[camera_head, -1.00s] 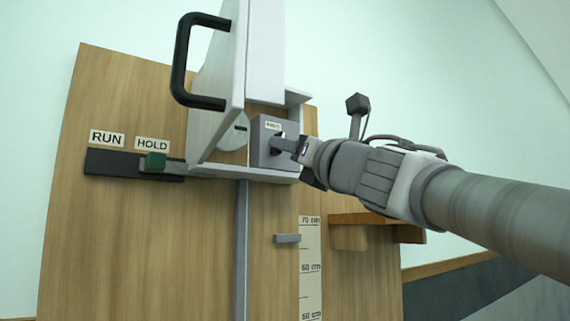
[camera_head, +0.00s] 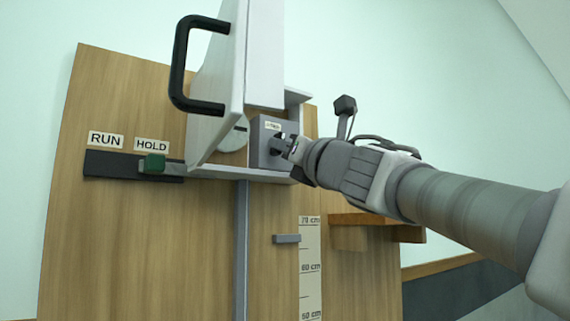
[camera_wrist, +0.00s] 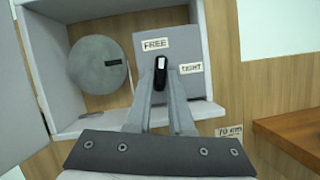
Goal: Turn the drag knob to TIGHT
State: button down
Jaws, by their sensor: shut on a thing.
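The drag knob (camera_wrist: 160,74) is a small black knob with a white mark. In the wrist view it sits between my fingertips on the front of a grey box (camera_wrist: 183,28). Its white mark points up towards the FREE label (camera_wrist: 155,44). The TIGHT label (camera_wrist: 191,68) is to the right of the knob. My gripper (camera_wrist: 163,82) is shut on the knob. In the head view my gripper (camera_head: 282,145) reaches the box from the right, and my fingers hide the knob there.
A white door (camera_head: 225,80) with a black handle (camera_head: 180,65) stands open left of the box. A grey disc (camera_wrist: 98,64) is beside the box. A green slider (camera_head: 152,163) sits under HOLD. A wooden shelf (camera_head: 375,219) projects below my arm.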

jog(key=shift+m+h, duration=0.3)
jog(key=shift+m, duration=0.2)
jog(key=shift+s+a+r+m+g+h+p, duration=0.15)
jog(key=shift+m+g+h+p, duration=0.25)
jog(key=shift+m+h, duration=1.6)
jog(key=shift+a+r+m+g+h+p, duration=0.15)
jog(key=shift+m+g+p, duration=0.25)
jog(key=shift+m, duration=3.4)
jog(key=shift+s+a+r+m+g+h+p, duration=0.1)
jog(key=shift+r+m+g+h+p, duration=0.3)
jog(key=shift+m+h, duration=1.65)
jog(key=shift+f+m+y, duration=0.2)
jog(key=shift+m+y, duration=0.7)
jog(key=shift+m, duration=0.05)
jog(key=c, duration=0.8)
grip_release()
